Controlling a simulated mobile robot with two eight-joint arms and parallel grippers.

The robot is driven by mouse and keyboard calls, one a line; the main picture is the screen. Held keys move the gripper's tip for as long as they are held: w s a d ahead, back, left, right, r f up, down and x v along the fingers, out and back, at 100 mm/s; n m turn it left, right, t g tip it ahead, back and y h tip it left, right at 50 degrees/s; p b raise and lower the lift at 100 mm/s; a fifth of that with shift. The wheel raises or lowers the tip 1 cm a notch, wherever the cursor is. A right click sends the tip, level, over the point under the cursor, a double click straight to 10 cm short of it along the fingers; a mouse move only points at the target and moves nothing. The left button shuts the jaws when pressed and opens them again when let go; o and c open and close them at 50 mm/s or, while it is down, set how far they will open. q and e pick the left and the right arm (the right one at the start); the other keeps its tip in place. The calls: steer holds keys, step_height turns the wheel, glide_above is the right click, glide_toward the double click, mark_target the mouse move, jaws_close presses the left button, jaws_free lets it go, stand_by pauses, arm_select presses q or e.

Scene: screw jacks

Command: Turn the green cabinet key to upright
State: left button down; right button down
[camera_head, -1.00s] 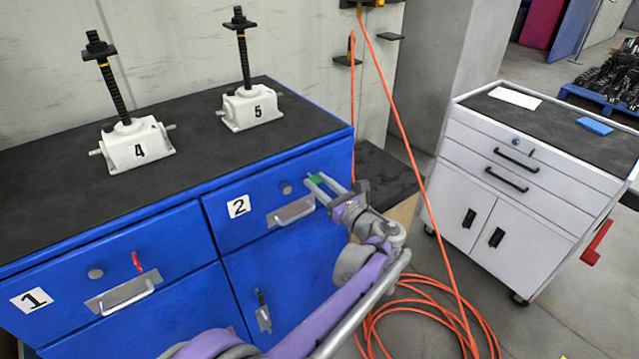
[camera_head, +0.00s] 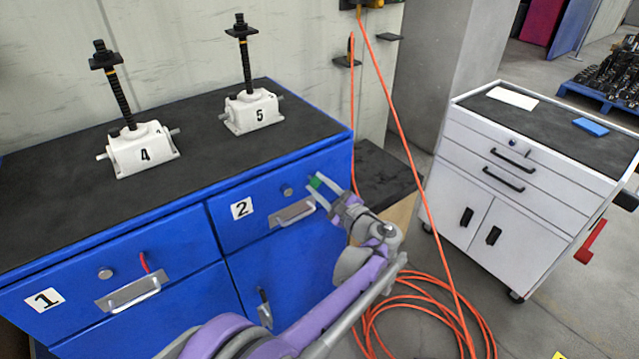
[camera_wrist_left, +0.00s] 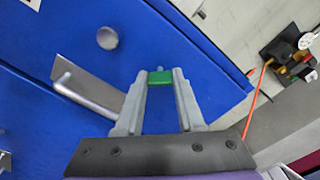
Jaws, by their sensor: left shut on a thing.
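The green key (camera_head: 315,182) sits at the right end of the blue drawer front marked 2. In the left wrist view the green key (camera_wrist_left: 160,78) shows as a small green block between the fingertips. My left gripper (camera_head: 318,184) is shut on it, with one finger on each side; it also shows in the left wrist view (camera_wrist_left: 165,76). The fingers hide part of the key, and its exact tilt is hard to tell. The blue cabinet (camera_head: 285,255) has a round knob and a metal handle left of the key. My right gripper is not in view.
Screw jacks 4 (camera_head: 140,152) and 5 (camera_head: 252,110) stand on the cabinet top. A red key (camera_head: 145,262) is on drawer 1. An orange hose (camera_head: 425,190) hangs and coils right of my arm. A white tool cart (camera_head: 500,205) stands at right.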

arm_select(q)
steer(key=n+p, duration=0.2)
steer(key=n, duration=0.7)
steer(key=shift+n, duration=0.3)
stand_by(0.5)
steer(key=c, duration=0.5)
jaws_free()
steer(key=shift+s, duration=0.1)
steer(key=v, duration=1)
steer(key=shift+s+d, duration=0.2)
steer(key=shift+s, duration=0.05)
